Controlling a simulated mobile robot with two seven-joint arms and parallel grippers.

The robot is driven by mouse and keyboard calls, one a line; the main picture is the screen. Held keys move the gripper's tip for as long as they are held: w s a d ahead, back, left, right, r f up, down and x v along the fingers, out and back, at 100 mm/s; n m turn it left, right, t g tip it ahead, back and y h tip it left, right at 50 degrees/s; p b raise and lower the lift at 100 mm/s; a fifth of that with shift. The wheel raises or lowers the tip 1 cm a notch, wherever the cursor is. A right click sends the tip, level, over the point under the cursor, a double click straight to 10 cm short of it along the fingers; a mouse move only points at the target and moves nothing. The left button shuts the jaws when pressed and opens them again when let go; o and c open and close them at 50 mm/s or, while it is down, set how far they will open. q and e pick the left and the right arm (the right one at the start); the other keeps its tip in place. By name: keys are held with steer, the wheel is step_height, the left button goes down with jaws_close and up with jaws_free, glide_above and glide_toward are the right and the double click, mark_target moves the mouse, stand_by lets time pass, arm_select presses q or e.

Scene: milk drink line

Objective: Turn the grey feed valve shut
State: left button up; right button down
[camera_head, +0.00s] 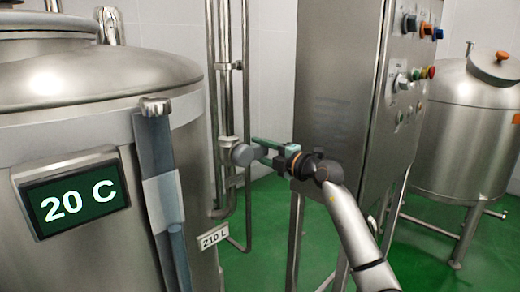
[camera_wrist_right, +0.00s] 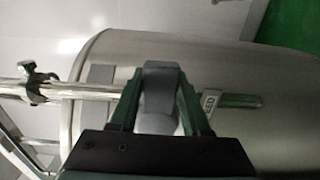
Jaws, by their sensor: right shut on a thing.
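The grey feed valve (camera_head: 243,154) sits on the vertical steel pipes beside the large tank in the head view. Its rounded grey handle faces my right gripper (camera_head: 257,149), which reaches in from the right. The right gripper is shut on the handle, with its green fingers along the sides. In the right wrist view the grey handle (camera_wrist_right: 161,88) stands between the two green fingers of the right gripper (camera_wrist_right: 162,75). The fingers hide part of the handle, and I cannot tell its exact turn angle. My left gripper is in neither view.
The large steel tank (camera_head: 100,75) with a "20 C" display (camera_head: 72,204) fills the left. A steel control cabinet (camera_head: 330,80) with several knobs stands close behind my right arm. A smaller tank (camera_head: 465,130) stands at right. Green floor (camera_head: 265,235) shows between them.

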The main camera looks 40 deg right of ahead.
steer(key=shift+f, duration=0.1)
steer(key=shift+c, duration=1.8)
jaws_free()
steer(key=shift+s, duration=0.1)
steer(key=s+d+b, duration=0.1)
steer(key=s+b, duration=0.1)
steer(key=s, duration=1)
steer(key=shift+s, duration=0.15)
